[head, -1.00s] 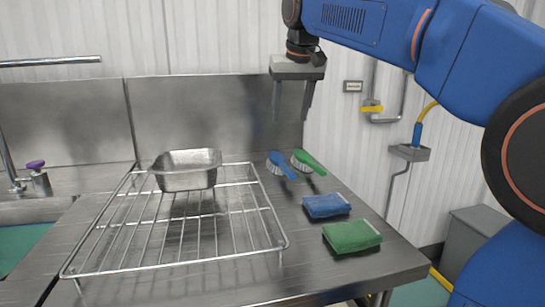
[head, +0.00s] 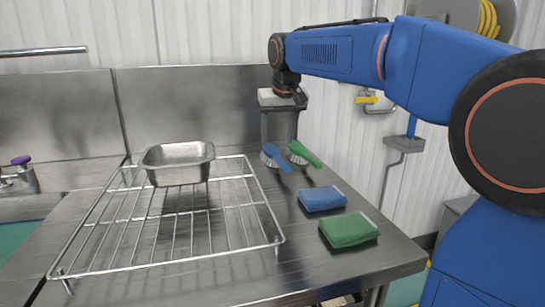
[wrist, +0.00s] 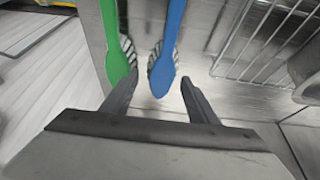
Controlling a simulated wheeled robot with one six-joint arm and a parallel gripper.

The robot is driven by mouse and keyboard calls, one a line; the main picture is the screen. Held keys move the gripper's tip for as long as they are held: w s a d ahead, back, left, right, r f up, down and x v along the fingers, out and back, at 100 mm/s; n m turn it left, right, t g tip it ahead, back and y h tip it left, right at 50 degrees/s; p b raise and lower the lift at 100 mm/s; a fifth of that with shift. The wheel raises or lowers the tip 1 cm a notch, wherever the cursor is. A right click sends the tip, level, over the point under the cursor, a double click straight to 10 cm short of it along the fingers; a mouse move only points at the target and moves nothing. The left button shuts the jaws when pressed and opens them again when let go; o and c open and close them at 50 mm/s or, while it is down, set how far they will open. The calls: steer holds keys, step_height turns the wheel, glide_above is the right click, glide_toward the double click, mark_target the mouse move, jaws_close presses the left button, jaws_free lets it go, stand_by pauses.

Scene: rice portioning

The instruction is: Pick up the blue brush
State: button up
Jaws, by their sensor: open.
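The blue brush (head: 275,155) lies at the back of the steel counter, just right of the wire rack, with its pale bristles to one side. In the wrist view the blue brush (wrist: 170,50) runs up from between my fingertips. The green brush (head: 304,153) lies beside it on the right. My gripper (head: 279,140) points down over the back of the counter, above the brushes. In the wrist view my gripper (wrist: 160,84) is open, with the blue brush's near end between its fingers and the green brush near the left finger. Nothing is held.
A wire rack (head: 183,263) with a steel pan (head: 178,165) on it stands to the left. A blue cloth (head: 322,198) and a green cloth (head: 349,229) lie at the front right. The steel back panel and white wall are close behind.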

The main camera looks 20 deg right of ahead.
mark_target(273, 150)
steer(key=shift+w+a+x, duration=0.15)
steer(key=shift+a+x, duration=0.05)
steer(key=shift+x, duration=1.2)
steer(key=shift+w+a+x, duration=0.1)
steer(key=shift+a+x, duration=0.05)
steer(key=shift+x, duration=1.2)
steer(key=shift+r, duration=0.1)
steer(key=shift+c, duration=0.2)
steer(key=c, duration=1.1)
steer(key=shift+c, duration=0.3)
steer(key=shift+r, duration=0.15)
